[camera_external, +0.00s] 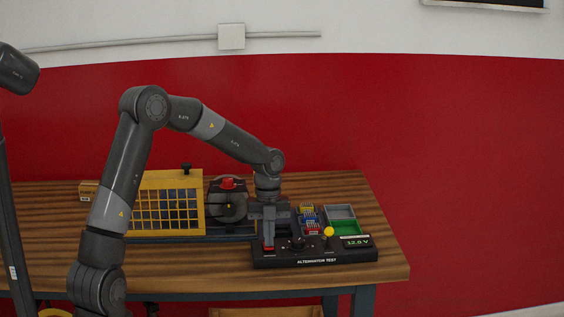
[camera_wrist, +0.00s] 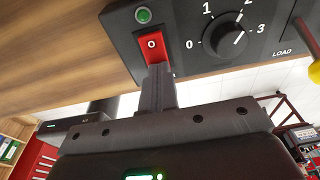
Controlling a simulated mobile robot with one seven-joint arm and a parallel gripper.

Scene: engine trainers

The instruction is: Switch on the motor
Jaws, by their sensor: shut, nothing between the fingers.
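A red rocker switch (camera_wrist: 152,45) marked 0 sits on the black ALTERNATOR TEST panel (camera_external: 318,261). In the external view the red of the switch (camera_external: 268,250) shows low at the panel's left. My gripper (camera_wrist: 157,70) is shut and empty, its fingertips right at the switch's lower edge in the wrist view. It points down over the switch in the external view (camera_external: 268,244). I cannot tell whether the tips touch it. A round green lamp (camera_wrist: 143,15) sits beside the switch; whether it is lit is unclear. The motor unit behind a yellow mesh guard (camera_external: 165,180) stands left.
A rotary knob (camera_wrist: 232,40) marked 0 to 3 and a yellow-balled lever (camera_external: 329,232) labelled LOAD are on the panel. A display (camera_external: 357,242) reads 12.0 V. A red button (camera_external: 227,183) stands behind my gripper. The wooden table (camera_external: 385,268) is bare at its right front.

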